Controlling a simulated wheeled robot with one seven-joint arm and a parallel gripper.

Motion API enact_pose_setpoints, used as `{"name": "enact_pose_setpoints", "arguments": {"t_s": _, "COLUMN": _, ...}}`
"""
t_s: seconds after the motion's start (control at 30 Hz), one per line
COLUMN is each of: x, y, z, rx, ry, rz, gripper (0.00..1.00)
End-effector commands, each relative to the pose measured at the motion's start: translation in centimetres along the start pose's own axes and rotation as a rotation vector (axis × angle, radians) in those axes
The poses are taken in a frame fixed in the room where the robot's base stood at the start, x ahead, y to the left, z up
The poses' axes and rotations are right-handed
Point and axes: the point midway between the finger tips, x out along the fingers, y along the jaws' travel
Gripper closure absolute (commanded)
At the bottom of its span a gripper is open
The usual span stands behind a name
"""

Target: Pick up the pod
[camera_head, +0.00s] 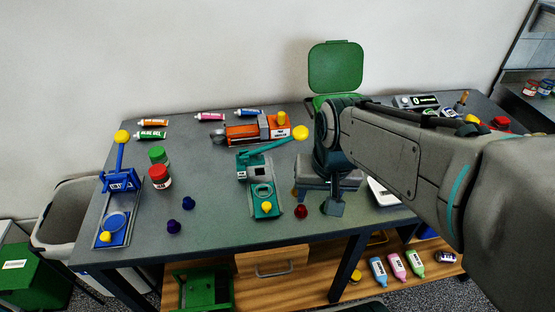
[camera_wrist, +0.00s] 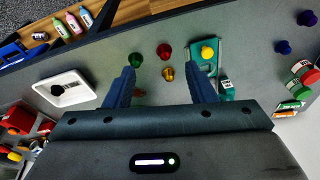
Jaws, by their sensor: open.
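Several small pods lie on the grey table. In the wrist view, a green pod (camera_wrist: 135,60), a red pod (camera_wrist: 164,51) and a gold pod (camera_wrist: 168,74) are grouped ahead of my gripper (camera_wrist: 160,78). The gripper is open and empty, its two blue fingers apart; the gold pod shows between their tips and the green pod by the left tip. In the head view, the red pod (camera_head: 301,211) is left of my gripper (camera_head: 328,200), near the table's front edge. Two dark purple pods (camera_head: 173,226) (camera_head: 188,203) lie further left. A black pod (camera_wrist: 57,90) sits on a white tray.
A teal press (camera_head: 265,198) with a yellow knob stands close left of the gripper. A blue press (camera_head: 112,225) and red and green jars (camera_head: 159,177) are at the left. The white tray (camera_wrist: 80,98) is on the other side. A green open box (camera_head: 336,67) stands behind.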

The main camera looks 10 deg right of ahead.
Motion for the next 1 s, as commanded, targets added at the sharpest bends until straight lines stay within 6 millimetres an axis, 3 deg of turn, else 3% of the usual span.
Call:
{"name": "enact_pose_setpoints", "arguments": {"t_s": 0.3, "x": 1.8, "y": -1.9, "z": -9.3, "rx": 0.494, "ry": -0.135, "rz": 0.037, "gripper": 0.50}}
{"name": "enact_pose_setpoints", "arguments": {"t_s": 0.5, "x": 4.0, "y": -2.5, "z": -13.3, "rx": 0.739, "ry": -0.162, "rz": 0.110, "gripper": 0.50}}
{"name": "enact_pose_setpoints", "arguments": {"t_s": 0.77, "x": 5.9, "y": -2.6, "z": -15.0, "rx": 0.861, "ry": -0.162, "rz": 0.155, "gripper": 0.50}}
{"name": "enact_pose_setpoints", "arguments": {"t_s": 1.0, "x": 10.2, "y": -2.2, "z": -14.1, "rx": 0.866, "ry": -0.164, "rz": 0.157, "gripper": 0.50}}
